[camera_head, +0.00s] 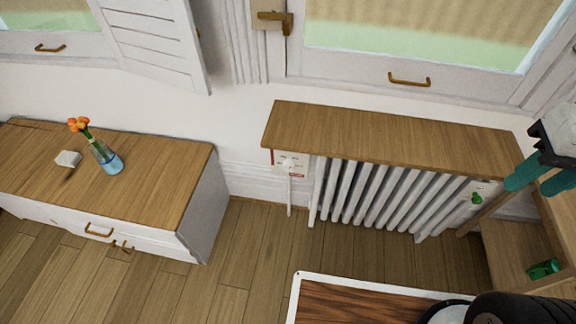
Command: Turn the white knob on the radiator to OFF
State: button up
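The white radiator (372,195) stands under a wooden shelf on the right half of the head view. At its left end is a pale plate with red marks (298,176), and a small white knob (287,163) seems to sit on it. The knob's setting is too small to read. A green knob (477,198) is at the radiator's right end. My gripper (541,178) is at the right edge of the view, with two teal fingers apart and nothing seen between them. It is far to the right of the white knob.
The wooden shelf (390,140) overhangs the radiator. A low cabinet (150,190) with a flower vase (106,158) stands at left. A wooden shelf unit (505,255) with a green object (543,269) is at right. A white-rimmed wooden surface (345,303) is at the bottom. Floor before the radiator is clear.

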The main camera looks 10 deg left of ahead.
aim_at(289, 164)
jog(key=u, duration=2.3)
jog(key=k, duration=1.05)
jog(key=z, duration=1.1)
jog(key=i, duration=1)
